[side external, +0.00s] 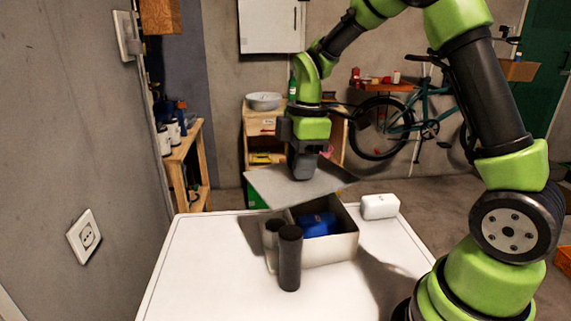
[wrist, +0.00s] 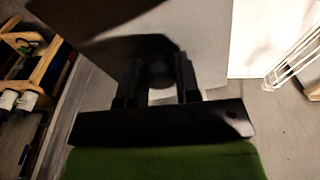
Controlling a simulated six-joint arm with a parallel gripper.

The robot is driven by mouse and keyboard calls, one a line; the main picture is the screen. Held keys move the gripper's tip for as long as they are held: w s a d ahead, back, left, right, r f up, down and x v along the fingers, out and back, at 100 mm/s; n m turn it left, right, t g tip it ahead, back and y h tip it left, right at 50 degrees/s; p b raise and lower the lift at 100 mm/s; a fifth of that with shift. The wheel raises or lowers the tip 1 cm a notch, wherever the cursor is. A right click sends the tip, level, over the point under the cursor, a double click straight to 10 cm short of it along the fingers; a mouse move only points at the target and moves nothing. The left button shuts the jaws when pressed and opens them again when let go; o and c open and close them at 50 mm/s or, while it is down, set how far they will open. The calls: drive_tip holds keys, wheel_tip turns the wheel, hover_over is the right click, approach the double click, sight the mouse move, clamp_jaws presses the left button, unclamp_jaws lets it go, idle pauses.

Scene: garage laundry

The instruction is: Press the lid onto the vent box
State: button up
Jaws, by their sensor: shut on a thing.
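The lid (side external: 275,187), a flat grey plate, hangs from my gripper (side external: 303,173) in the side view. It is above the vent box and apart from it, turned relative to its rim and reaching past it to the left. The vent box (side external: 335,250) is pale, open-topped and upright on the table, with a blue thing (side external: 318,224) inside. The lid hides part of the box's far rim. In the wrist view my gripper (wrist: 157,78) is shut on a dark knob in the middle of the lid (wrist: 115,55). The box is not recognisable there.
A dark upright cylinder (side external: 290,262) and a shorter one (side external: 271,240) stand close at the box's front left. A white rounded block (side external: 380,207) lies right of the box. The white table (side external: 200,275) is clear at the left. A wall is further left.

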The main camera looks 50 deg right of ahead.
sight(321, 163)
drive_tip(key=d+n, duration=0.1)
drive_tip(key=n, duration=0.3)
drive_tip(key=d+f+n, duration=0.1)
drive_tip(key=d+n, duration=0.1)
drive_tip(key=n, duration=0.1)
drive_tip(key=d+f+n+g, duration=0.1)
drive_tip(key=d+n, duration=0.1)
drive_tip(key=n, duration=0.2)
drive_tip(key=shift+s+d+f+n, duration=0.1)
drive_tip(key=shift+d+f+n, duration=0.1)
drive_tip(key=shift+n, duration=0.1)
drive_tip(key=n, duration=0.1)
drive_tip(key=d+n, duration=0.1)
drive_tip(key=n, duration=0.1)
drive_tip(key=shift+s+d+f+g, duration=0.1)
drive_tip(key=shift+d+f+g, duration=0.05)
drive_tip(key=shift+f+g, duration=0.15)
drive_tip(key=shift+f, duration=3.1)
drive_tip(key=shift+f, duration=0.65)
drive_tip(key=o, duration=1.5)
drive_tip(key=shift+r, duration=0.1)
drive_tip(key=shift+r, duration=3.4)
